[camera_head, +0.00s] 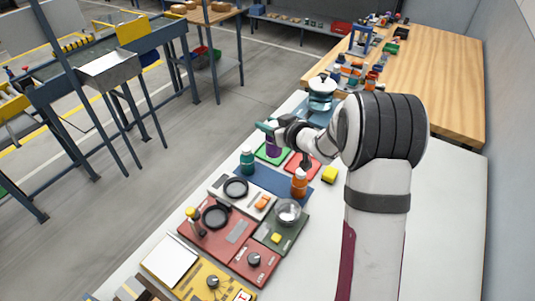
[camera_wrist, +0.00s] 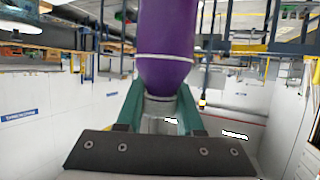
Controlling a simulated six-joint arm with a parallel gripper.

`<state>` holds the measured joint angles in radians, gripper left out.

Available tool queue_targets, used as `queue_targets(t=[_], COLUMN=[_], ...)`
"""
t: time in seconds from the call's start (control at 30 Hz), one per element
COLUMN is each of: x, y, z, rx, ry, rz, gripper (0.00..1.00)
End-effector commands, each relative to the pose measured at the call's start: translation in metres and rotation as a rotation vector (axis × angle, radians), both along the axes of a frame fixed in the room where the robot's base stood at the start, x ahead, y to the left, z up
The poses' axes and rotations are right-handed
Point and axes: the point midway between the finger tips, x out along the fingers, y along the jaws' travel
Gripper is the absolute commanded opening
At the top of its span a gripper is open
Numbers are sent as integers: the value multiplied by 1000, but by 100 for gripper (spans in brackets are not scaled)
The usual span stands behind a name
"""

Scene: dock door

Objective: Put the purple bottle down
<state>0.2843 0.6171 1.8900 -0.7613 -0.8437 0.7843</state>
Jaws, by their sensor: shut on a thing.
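The purple bottle (camera_head: 273,147) is over the green mat (camera_head: 262,155) in the head view, just below my gripper (camera_head: 268,127). My gripper is shut on the bottle. In the wrist view the purple bottle (camera_wrist: 166,45) rises from between the two teal fingers of my gripper (camera_wrist: 160,97), which close around its pale narrow end. A white band runs around the bottle. I cannot tell whether the bottle's base touches the green mat, since my gripper hides its upper part and the base is small.
A teal bottle (camera_head: 247,162) stands left of the green mat, and an orange bottle (camera_head: 299,183) in front. A teal pot-like object (camera_head: 321,95) is behind. The white table (camera_head: 450,210) is clear at right.

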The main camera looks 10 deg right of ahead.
Motion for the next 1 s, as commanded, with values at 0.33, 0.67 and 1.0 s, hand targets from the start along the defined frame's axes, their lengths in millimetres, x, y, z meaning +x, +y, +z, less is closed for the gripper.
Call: queue_targets(t=[0.33,0.67,1.0], x=[62,114,133], y=[-121,-57,-32], z=[-23,-75,-123], rx=[-1,0,0], ry=[0,0,1], rz=[-42,-40,-44], gripper=[0,0,0])
